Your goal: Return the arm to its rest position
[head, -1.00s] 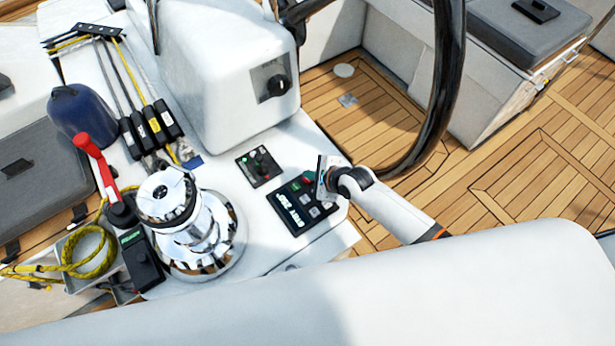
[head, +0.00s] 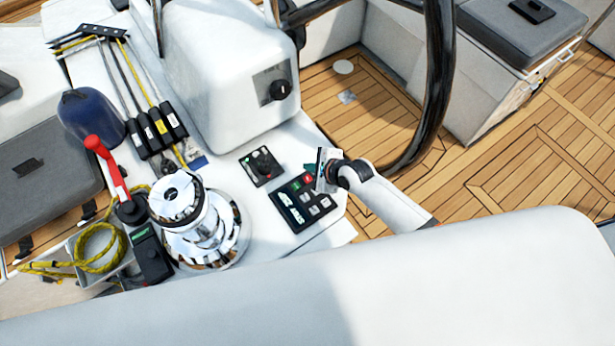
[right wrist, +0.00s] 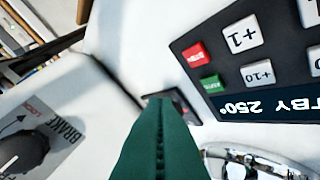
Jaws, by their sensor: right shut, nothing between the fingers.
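My right gripper (head: 321,169) hovers at the upper right edge of the autopilot keypad (head: 287,209) in the head view. Its green fingers (right wrist: 158,135) are closed together and empty in the right wrist view. The keypad also shows in that view (right wrist: 225,60), upside down, with a red button (right wrist: 196,54), a green button (right wrist: 211,84), several white buttons and a display reading 250°. The fingertips appear apart from the keypad, beside its green button. My left gripper is in neither current view.
The black steering wheel (head: 437,90) stands close behind my right arm. A chrome winch (head: 205,225), a red-handled lever (head: 108,165) and a small control panel (head: 262,166) lie left. A white console (head: 225,80) rises behind. Wooden floor (head: 520,160) is open at right.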

